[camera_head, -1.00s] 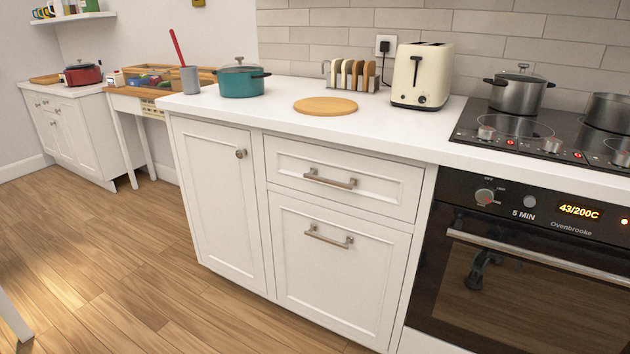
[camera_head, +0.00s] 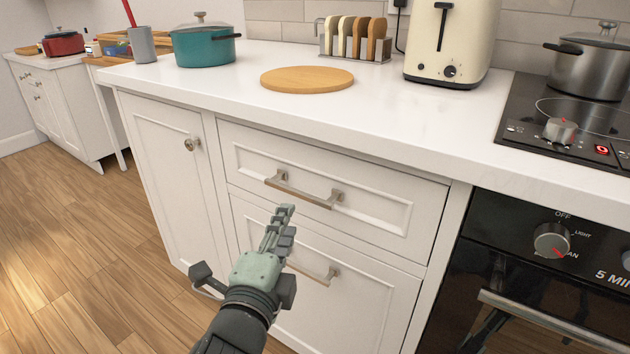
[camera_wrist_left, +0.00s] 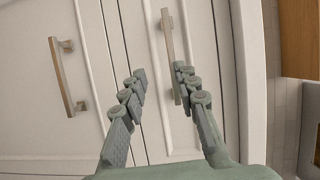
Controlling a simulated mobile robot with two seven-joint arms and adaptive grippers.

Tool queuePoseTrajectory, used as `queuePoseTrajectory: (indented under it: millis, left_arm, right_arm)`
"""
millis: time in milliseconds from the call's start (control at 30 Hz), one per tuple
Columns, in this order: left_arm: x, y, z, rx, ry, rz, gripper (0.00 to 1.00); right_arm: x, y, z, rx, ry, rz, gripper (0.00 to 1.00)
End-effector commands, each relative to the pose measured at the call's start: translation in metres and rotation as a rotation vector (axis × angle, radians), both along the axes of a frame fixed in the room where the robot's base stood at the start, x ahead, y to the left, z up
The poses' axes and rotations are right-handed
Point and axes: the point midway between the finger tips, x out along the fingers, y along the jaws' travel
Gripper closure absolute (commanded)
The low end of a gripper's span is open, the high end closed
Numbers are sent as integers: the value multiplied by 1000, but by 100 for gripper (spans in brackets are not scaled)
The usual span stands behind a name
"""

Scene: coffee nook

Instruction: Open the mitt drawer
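The white cabinet has an upper drawer (camera_head: 375,209) with a bar handle (camera_head: 306,191) and a taller lower drawer (camera_head: 365,300) with a similar handle (camera_head: 328,275). Both are shut; no label shows which is the mitt drawer. My left gripper (camera_head: 284,222) is in front of the drawers, just below the upper handle, and covers part of the lower one. In the left wrist view its fingers (camera_wrist_left: 160,72) are apart and empty. The upper handle (camera_wrist_left: 169,42) runs beside the right fingertip, partly behind it; contact cannot be told. The lower handle (camera_wrist_left: 62,77) is at left. My right gripper is not in view.
The white counter (camera_head: 400,130) overhangs the drawers. It holds a round wooden board (camera_head: 307,79), a teal pot (camera_head: 203,47), a toast rack (camera_head: 353,40) and a toaster (camera_head: 449,40). An oven (camera_head: 540,275) stands at right. Wooden floor (camera_head: 60,240) is clear at left.

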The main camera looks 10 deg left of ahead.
Motion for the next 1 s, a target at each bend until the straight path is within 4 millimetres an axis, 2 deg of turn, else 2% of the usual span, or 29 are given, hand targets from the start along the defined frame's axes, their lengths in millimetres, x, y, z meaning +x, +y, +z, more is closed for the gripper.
queuePoseTrajectory:
  millis: [167, 600, 767, 1000]
  left_arm:
    - [3, -1, 16, 36, -37, -2, 70]
    - [66, 2, 14, 33, -34, -2, 70]
    - [74, 2, 14, 33, -33, -1, 70]
    - [75, 3, 13, 32, -33, -1, 71]
  right_arm:
    - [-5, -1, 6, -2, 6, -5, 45]
    - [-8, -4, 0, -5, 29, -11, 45]
    - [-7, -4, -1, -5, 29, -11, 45]
    - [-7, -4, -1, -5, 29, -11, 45]
